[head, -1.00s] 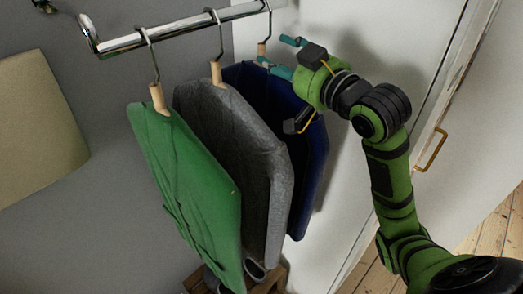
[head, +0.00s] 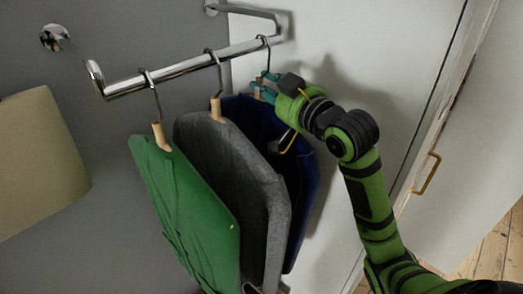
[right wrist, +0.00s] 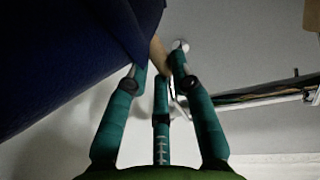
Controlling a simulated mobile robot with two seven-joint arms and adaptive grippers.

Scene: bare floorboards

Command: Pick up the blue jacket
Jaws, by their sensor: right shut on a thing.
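The blue jacket (head: 303,195) hangs from a hook on the rail, behind the grey jacket and partly hidden by it. My right gripper (head: 261,88) is at its top, by the wooden hanger neck under the hook. In the right wrist view my fingers (right wrist: 160,72) are closed around the pale wooden neck (right wrist: 159,54), with the dark blue cloth (right wrist: 60,55) at the upper left. The left gripper is not in view.
A chrome rail (head: 183,68) on the wall also holds a grey jacket (head: 235,170) and a green jacket (head: 190,210) to the left. A pale panel (head: 40,160) is at far left. A white door with a brass handle (head: 428,172) stands at right.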

